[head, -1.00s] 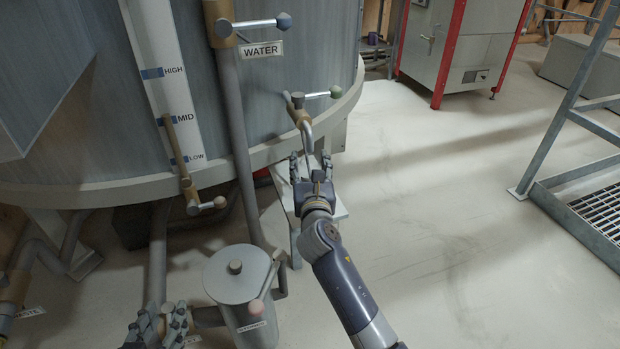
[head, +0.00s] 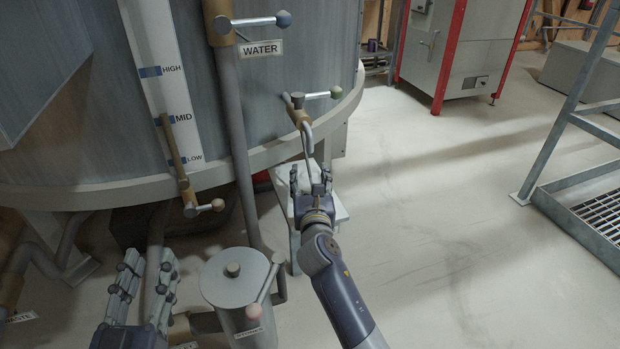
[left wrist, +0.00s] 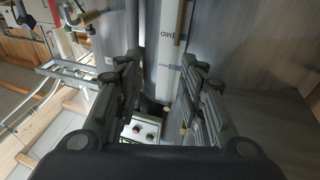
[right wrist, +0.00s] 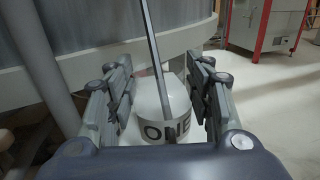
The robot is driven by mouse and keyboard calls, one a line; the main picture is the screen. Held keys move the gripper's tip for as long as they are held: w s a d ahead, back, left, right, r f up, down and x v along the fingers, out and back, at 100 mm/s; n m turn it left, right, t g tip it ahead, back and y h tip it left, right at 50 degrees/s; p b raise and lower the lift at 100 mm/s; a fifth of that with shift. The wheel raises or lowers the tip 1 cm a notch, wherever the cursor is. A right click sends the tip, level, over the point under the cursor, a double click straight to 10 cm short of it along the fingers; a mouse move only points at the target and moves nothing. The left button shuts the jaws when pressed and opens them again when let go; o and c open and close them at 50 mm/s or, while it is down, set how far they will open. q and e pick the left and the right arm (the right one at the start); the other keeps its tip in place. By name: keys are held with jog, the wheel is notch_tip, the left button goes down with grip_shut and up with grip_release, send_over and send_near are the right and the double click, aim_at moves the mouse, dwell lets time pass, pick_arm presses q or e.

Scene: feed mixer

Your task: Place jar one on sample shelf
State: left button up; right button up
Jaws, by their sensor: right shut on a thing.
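Jar one (right wrist: 165,105) is a pale jar with a dark ONE label, between the fingers of my right gripper (right wrist: 161,75). The gripper is shut on it. In the head view my right gripper (head: 311,180) is below the green-knobbed tap (head: 318,95), over a small grey stand (head: 338,208). A thin grey strip crosses in front of the jar in the right wrist view; I cannot tell what it is. My left gripper (head: 148,275) is open and empty at the lower left, and its spread fingers show in the left wrist view (left wrist: 161,75). I cannot identify the sample shelf.
A lidded grey canister (head: 235,285) stands between my arms. The large tank (head: 270,90) and WATER pipe (head: 232,130) fill the upper left. A red-framed machine (head: 465,50) stands at the back. A metal frame with grating (head: 600,215) is at right. Floor between is clear.

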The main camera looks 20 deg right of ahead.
jog(key=o, duration=1.2)
jog(key=shift+f, duration=0.1)
jog(key=shift+c, duration=0.2)
